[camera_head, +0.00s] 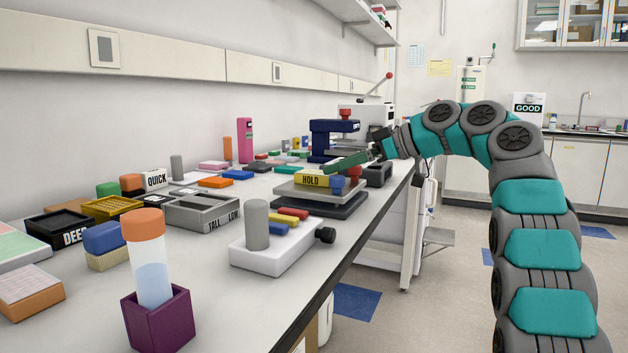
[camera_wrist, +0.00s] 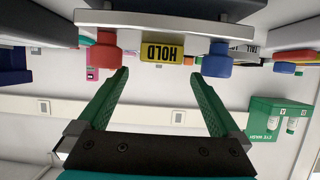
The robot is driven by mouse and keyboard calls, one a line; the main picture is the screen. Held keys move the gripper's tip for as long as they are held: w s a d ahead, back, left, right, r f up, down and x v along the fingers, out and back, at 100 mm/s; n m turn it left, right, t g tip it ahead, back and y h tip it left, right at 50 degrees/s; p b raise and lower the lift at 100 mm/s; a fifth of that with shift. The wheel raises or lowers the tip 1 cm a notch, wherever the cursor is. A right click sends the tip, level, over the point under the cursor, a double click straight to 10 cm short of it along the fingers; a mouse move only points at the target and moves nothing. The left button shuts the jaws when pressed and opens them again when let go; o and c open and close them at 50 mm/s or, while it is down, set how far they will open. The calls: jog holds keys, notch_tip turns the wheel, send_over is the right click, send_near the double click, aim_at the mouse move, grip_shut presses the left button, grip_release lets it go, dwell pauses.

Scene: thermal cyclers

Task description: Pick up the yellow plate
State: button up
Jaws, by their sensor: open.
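A yellow gridded, plate-like tray (camera_head: 110,207) lies on the bench at left in the head view, beside a black tray marked DEEP (camera_head: 62,229). It is far from my gripper, and I cannot make it out in the wrist view. A yellow HOLD sign (camera_head: 311,180) stands on a grey device; it also shows upside down in the wrist view (camera_wrist: 162,50), between red and blue knobs. My gripper (camera_wrist: 160,76) is open and empty, its green fingers apart on either side of the sign's line. In the head view its fingers (camera_head: 347,162) show just above the device.
The grey device (camera_head: 298,192) and a white block with a grey cylinder (camera_head: 272,256) stand near the bench's front edge. A purple holder with an orange-capped tube (camera_head: 158,318) is nearest. A dark blue machine (camera_head: 322,139) stands behind my gripper.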

aim_at(316, 172)
jog(key=shift+p+x, duration=0.3)
jog(key=shift+x, duration=3.3)
jog(key=shift+r, duration=0.1)
jog(key=c, duration=1.4)
jog(key=shift+o, duration=0.2)
